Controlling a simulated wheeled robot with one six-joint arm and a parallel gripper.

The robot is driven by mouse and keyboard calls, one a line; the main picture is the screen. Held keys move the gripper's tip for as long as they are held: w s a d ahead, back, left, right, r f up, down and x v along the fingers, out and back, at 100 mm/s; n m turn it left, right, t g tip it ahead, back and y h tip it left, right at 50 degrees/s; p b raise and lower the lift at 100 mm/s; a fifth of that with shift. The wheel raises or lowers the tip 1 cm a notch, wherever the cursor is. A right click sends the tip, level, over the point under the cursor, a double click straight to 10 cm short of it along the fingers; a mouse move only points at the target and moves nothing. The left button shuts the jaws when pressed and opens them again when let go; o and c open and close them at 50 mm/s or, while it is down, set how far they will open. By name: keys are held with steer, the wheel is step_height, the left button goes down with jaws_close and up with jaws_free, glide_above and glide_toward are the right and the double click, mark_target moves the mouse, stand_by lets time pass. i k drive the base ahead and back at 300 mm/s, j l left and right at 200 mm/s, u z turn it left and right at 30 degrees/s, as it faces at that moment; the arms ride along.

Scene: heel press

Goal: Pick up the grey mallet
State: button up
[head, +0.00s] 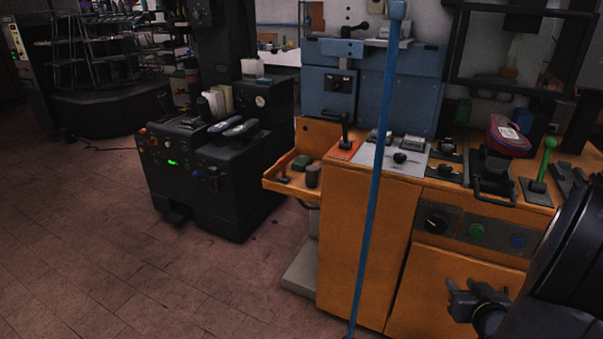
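I cannot make out a grey mallet for certain. A small dark grey rounded thing (313,175) stands in the orange side tray (290,189) on the left of the orange machine, and it may be the mallet or part of it. A greenish-grey block (301,163) lies beside it. My gripper (456,299) is at the lower right, in front of the machine's lower orange door and well away from the tray. It seems to hold nothing. It is small and dark, so its finger gap is unclear.
A blue upright pole (376,170) stands in front of the orange machine (362,245), between my gripper and the tray. The machine top carries levers, a red-rimmed part (508,136) and a green-knobbed lever (541,160). A black machine (210,170) stands left; the floor at left is clear.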

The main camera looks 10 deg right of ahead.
mark_target(312, 172)
steer(key=i+j+u, duration=0.25)
steer(key=u, duration=0.2)
steer(key=i+j+u, duration=0.2)
steer(key=u, duration=0.2)
steer(key=i+u, duration=0.45)
steer(key=i+j+z, duration=0.1)
steer(key=i+z, duration=0.2)
steer(key=i+j+z, duration=0.25)
steer(key=i, duration=0.2)
steer(key=i+z, duration=0.3)
steer(key=z, duration=0.2)
steer(key=i+z, duration=0.25)
steer(key=z, duration=0.2)
steer(key=i+j+z, duration=0.2)
steer(key=z, duration=0.3)
steer(key=i, duration=0.1)
